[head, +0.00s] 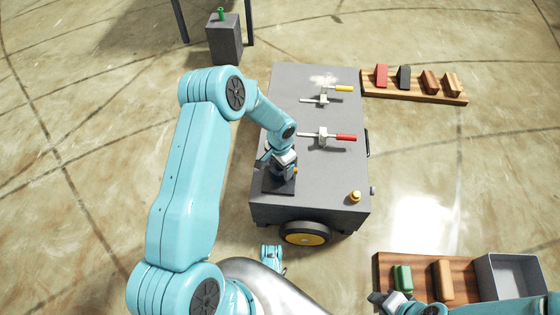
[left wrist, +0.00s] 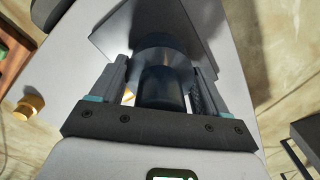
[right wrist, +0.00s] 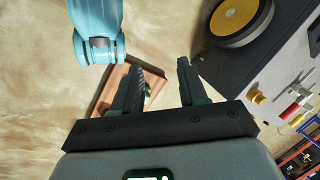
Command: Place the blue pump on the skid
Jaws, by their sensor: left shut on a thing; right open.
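My left gripper (head: 279,172) is over the near left corner of the grey wheeled cart (head: 300,205). In the left wrist view its jaws (left wrist: 157,85) are shut on a dark blue cylinder, the pump (left wrist: 163,88). A dark square plate (head: 279,187) lies beneath this gripper on the cart top; it also shows beyond the pump in the left wrist view (left wrist: 190,28). I cannot tell whether the plate is the skid or the pump's base. My right gripper (head: 378,298) is open and empty beside the near wooden tray; its jaws show apart in the right wrist view (right wrist: 160,82).
Red-handled (head: 346,138) and yellow-handled (head: 343,89) clamps sit on the cart, with a yellow knob (head: 355,197) near its corner. The near tray (head: 383,264) holds a green and a tan block beside a grey bin (head: 510,257). Another block tray (head: 420,94) lies far right.

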